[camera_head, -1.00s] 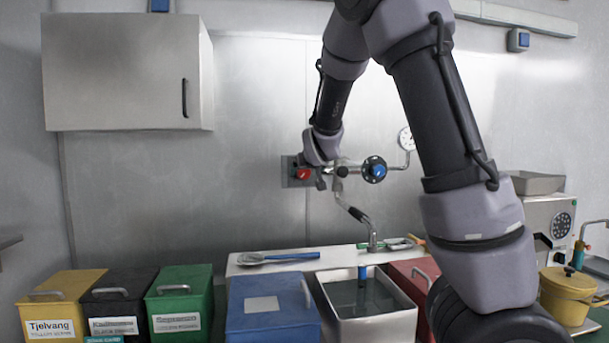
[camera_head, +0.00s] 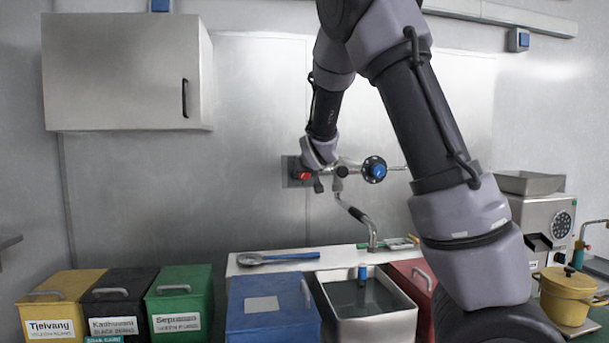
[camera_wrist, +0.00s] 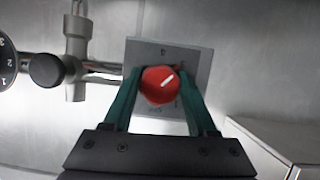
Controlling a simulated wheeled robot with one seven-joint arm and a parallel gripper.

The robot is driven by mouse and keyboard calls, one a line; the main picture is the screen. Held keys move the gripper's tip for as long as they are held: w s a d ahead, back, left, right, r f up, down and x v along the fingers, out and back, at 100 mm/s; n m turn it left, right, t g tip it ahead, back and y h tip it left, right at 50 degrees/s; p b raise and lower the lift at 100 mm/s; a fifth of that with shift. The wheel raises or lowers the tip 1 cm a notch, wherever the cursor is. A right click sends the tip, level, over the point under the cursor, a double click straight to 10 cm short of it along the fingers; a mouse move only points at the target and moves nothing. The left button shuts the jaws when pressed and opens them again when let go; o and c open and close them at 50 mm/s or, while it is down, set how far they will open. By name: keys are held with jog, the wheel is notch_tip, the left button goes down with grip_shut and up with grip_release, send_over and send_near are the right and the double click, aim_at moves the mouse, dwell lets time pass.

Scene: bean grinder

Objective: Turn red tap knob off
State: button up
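The red tap knob (camera_wrist: 157,88) sits on a grey square plate (camera_wrist: 168,52) on the wall. In the head view, the red knob (camera_head: 303,175) is partly hidden by my wrist, and my gripper (camera_head: 319,182) is at the plate. The fingers are hard to make out there.
A blue valve (camera_head: 374,170) and piping lie right of the knob. A bent spout (camera_head: 357,214) reaches down near a water-filled metal sink (camera_head: 387,330). Lidded bins stand along the front, including a blue one (camera_head: 250,322). A wall cabinet (camera_head: 115,75) hangs upper left.

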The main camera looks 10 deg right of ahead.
jog(key=shift+d+m, duration=0.1)
jog(key=shift+m, duration=0.2)
jog(key=shift+d+m+y, duration=0.1)
jog(key=shift+m+y, duration=0.3)
jog(key=shift+y, duration=0.1)
jog(key=m+y, duration=0.2)
jog(key=m, duration=0.1)
jog(key=m+y, duration=0.1)
jog(key=m, duration=0.2)
jog(key=shift+t+y, duration=0.4)
jog(key=m+t+y, duration=0.1)
jog(key=m, duration=0.1)
jog(key=shift+m, duration=0.4)
jog(key=m+t, duration=0.1)
jog(key=m, duration=0.1)
jog(key=m+t+y, duration=0.1)
jog(key=m, duration=0.2)
jog(key=shift+a+m, duration=0.2)
jog(key=shift+m, duration=0.1)
jog(key=m+t, duration=0.1)
jog(key=m, duration=0.2)
jog(key=shift+m, duration=0.4)
jog(key=shift+m+t, duration=0.8)
jog(key=shift+m, duration=1.1)
jog(key=shift+r+m+h, duration=0.1)
jog(key=shift+m+h, duration=0.2)
jog(key=shift+h, duration=0.1)
